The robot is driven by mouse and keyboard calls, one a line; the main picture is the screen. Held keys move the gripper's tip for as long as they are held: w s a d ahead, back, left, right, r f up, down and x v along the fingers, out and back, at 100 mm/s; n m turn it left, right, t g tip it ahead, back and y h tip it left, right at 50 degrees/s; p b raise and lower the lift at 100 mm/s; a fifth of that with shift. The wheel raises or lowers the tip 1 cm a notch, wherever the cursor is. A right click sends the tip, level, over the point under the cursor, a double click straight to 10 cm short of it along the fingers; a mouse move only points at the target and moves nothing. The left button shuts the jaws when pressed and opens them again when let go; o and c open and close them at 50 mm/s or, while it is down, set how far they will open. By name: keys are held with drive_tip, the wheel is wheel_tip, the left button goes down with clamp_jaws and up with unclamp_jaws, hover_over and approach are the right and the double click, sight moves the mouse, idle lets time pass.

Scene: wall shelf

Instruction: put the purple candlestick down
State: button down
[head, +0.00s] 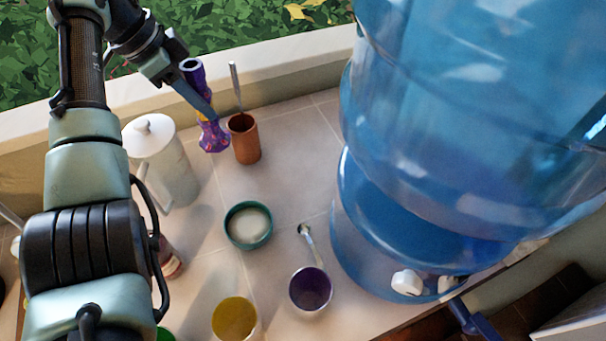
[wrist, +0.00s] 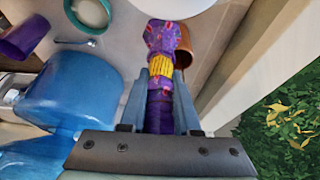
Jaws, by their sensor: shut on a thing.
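The purple candlestick (head: 213,136) has a flared purple base, a yellow band and a purple stem. It also shows in the wrist view (wrist: 162,42). My gripper (head: 205,108) is shut on the candlestick's stem, with a finger on each side of it in the wrist view (wrist: 160,88). In the head view the candlestick is roughly upright, just left of a brown cup (head: 245,142) with a metal utensil in it. I cannot tell whether its base touches the tiled counter (head: 285,190). Part of the stem is hidden by the finger.
A white lidded pitcher (head: 160,165) stands left of the candlestick. A teal bowl (head: 248,225), a spoon (head: 310,243), a purple cup (head: 310,290) and a yellow cup (head: 234,318) stand nearer. A large blue water bottle (head: 450,130) fills the right. A raised ledge (head: 290,62) runs behind.

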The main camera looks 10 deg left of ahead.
drive_tip(key=s+d+p, duration=0.2)
drive_tip(key=d+p, duration=0.2)
drive_tip(key=d, duration=0.5)
drive_tip(key=s+d+p, duration=0.2)
drive_tip(key=d+p, duration=0.1)
drive_tip(key=d, duration=0.6)
wheel_tip(320, 180, down, 11)
drive_tip(key=d+p, duration=0.1)
drive_tip(key=shift+f+p, duration=0.2)
drive_tip(key=shift+p, duration=0.15)
drive_tip(key=shift+d+f, duration=0.1)
drive_tip(key=c, duration=0.6)
unclamp_jaws()
